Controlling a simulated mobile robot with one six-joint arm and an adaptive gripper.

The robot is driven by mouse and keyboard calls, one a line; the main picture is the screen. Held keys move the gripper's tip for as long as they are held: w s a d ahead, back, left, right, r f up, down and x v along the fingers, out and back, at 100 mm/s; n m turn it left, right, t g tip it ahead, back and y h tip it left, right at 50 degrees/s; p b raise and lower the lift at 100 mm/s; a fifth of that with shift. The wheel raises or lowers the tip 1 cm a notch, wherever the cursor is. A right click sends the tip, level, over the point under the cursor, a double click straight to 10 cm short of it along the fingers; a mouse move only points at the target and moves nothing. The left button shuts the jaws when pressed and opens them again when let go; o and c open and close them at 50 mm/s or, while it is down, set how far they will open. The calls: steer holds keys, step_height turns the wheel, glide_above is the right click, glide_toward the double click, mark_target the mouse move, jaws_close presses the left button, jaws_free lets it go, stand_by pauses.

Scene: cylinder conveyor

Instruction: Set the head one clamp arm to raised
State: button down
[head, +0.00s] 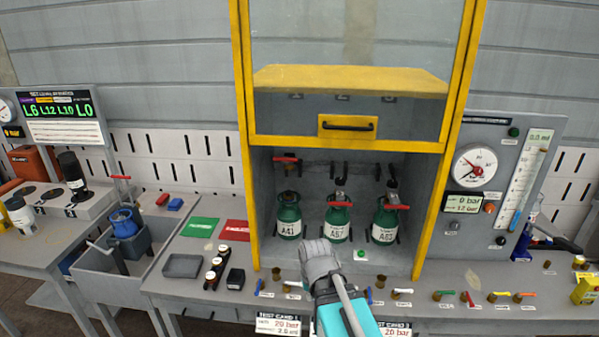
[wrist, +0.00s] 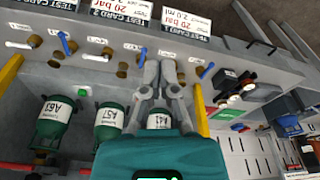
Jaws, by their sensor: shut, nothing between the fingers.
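Three green cylinders stand in the yellow-framed cabinet: A41 (head: 289,214), A57 (head: 337,220) and one reading like A63 (head: 384,222). Above A41 is a red-handled clamp arm (head: 286,158), well clear of the cylinder's top. The red handles over the middle (head: 340,204) and right (head: 397,207) cylinders sit low, at their tops. My gripper (head: 316,250) is in front of the cabinet, below and between A41 and A57, shut and empty. In the wrist view my gripper (wrist: 160,75) points toward the valve row, with A41 (wrist: 158,121) partly hidden behind it.
A yellow-edged guard (head: 350,80) with a handled front is up above the cylinders. Small coloured valves (head: 402,292) line the bench front. A gauge panel (head: 500,180) stands right; a dark tray (head: 183,266) and green and red cards lie left.

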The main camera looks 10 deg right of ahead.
steer(key=w+d+f+t+b, duration=0.15)
steer(key=w+t+b, duration=0.7)
steer(key=w, duration=1.15)
steer(key=w+d+r+n+t+h+b, duration=0.1)
steer(key=w+d+r+t+b, duration=0.1)
steer(key=w+r+t+b, duration=0.8)
steer(key=shift+d+r+n+t+b, duration=0.35)
steer(key=shift+t+b, duration=1.25)
steer(key=shift+t, duration=1.85)
steer(key=shift+w+r, duration=0.15)
steer(key=p+x, duration=1)
steer(key=x, duration=0.3)
steer(key=shift+w+r, duration=0.2)
steer(key=shift+w, duration=0.15)
